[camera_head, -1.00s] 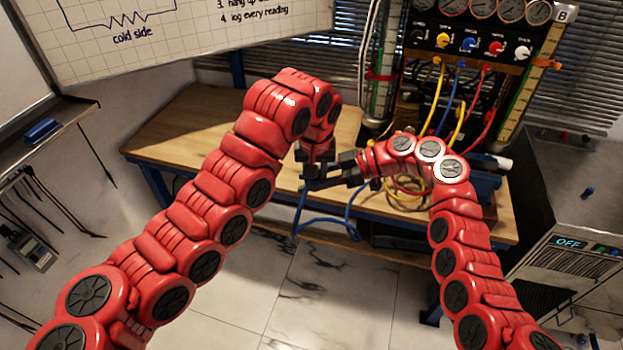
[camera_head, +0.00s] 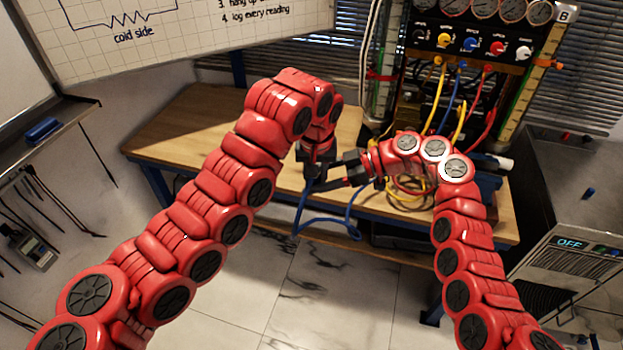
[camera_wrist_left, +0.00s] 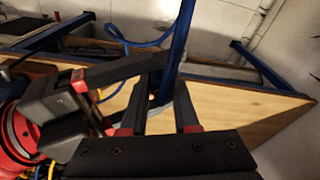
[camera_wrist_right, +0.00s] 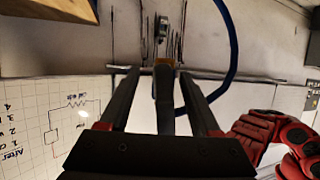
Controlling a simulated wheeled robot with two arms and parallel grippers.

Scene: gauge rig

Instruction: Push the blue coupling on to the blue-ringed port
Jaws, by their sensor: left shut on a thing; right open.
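My left gripper (camera_head: 316,172) is over the front of the workbench, shut on the blue hose end. In the left wrist view the blue hose (camera_wrist_left: 179,60) runs between the fingers (camera_wrist_left: 165,115); the coupling itself is mostly hidden by the fingers. The hose loop (camera_head: 325,221) hangs below the bench edge in the head view. My right gripper (camera_head: 338,180) is open, close to the right of the left gripper. In its wrist view a narrow dark piece with an orange part (camera_wrist_right: 163,80) shows between the spread fingers; I cannot tell what it is. I cannot make out the blue-ringed port.
The wooden workbench (camera_head: 190,130) has bare room at its left. The gauge rig (camera_head: 480,42) stands at the back right, with yellow, blue and red hoses hanging from it. A grey cabinet (camera_head: 570,200) is at right. A whiteboard (camera_head: 200,30) is at back left.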

